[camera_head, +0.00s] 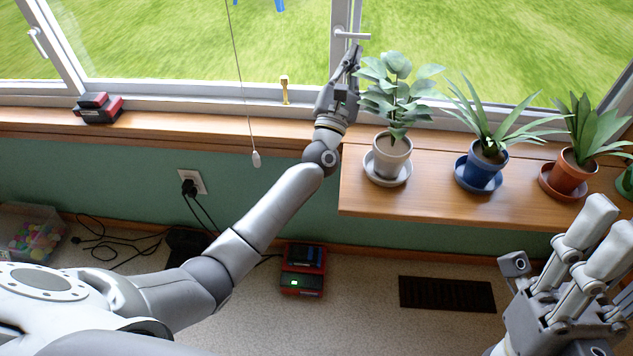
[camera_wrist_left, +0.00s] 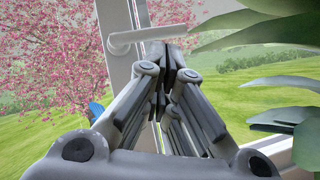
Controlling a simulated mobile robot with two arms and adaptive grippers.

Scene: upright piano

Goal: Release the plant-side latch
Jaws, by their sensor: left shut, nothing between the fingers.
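The plant-side latch is a white lever handle (camera_head: 352,36) on the window frame, above and left of the leafy plant. It lies roughly level, its free end pointing right; it also shows in the left wrist view (camera_wrist_left: 150,36). My left gripper (camera_head: 354,56) is shut and empty, its fingertips just below the handle. In the left wrist view the closed fingertips (camera_wrist_left: 168,62) overlap the handle's lower edge; I cannot tell whether they touch. My right gripper (camera_head: 562,248) is at the lower right with fingers spread, empty, far from the latch.
A leafy plant in a white pot (camera_head: 388,158) stands close right of my left gripper, its leaves near the fingers. A blue pot (camera_head: 478,168) and a terracotta pot (camera_head: 572,172) stand further right. Another handle (camera_head: 36,42) is far left. A pull cord (camera_head: 256,158) hangs left of my arm.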

